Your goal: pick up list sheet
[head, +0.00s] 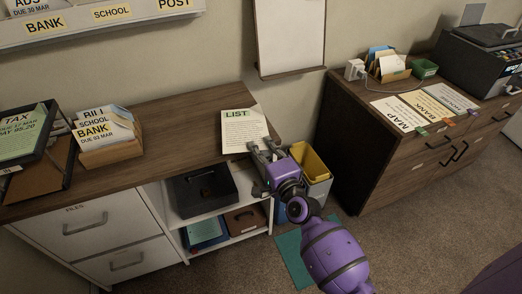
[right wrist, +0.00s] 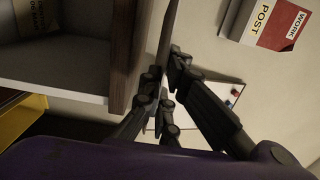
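The list sheet (head: 243,130), pale with the heading LIST, is at the front right corner of the wooden desk top (head: 180,122). My right gripper (head: 262,150) is at the sheet's lower right edge, by the desk's corner. I cannot tell whether the sheet is raised off the desk. My left gripper is not in view.
A letter holder (head: 110,155) and a tilted tray (head: 60,165) stand on the desk's left. A bin with a yellow liner (head: 312,165) is on the floor beside my right gripper. A dark box (head: 200,188) sits on the shelf below. A second cabinet (head: 350,150) stands at right.

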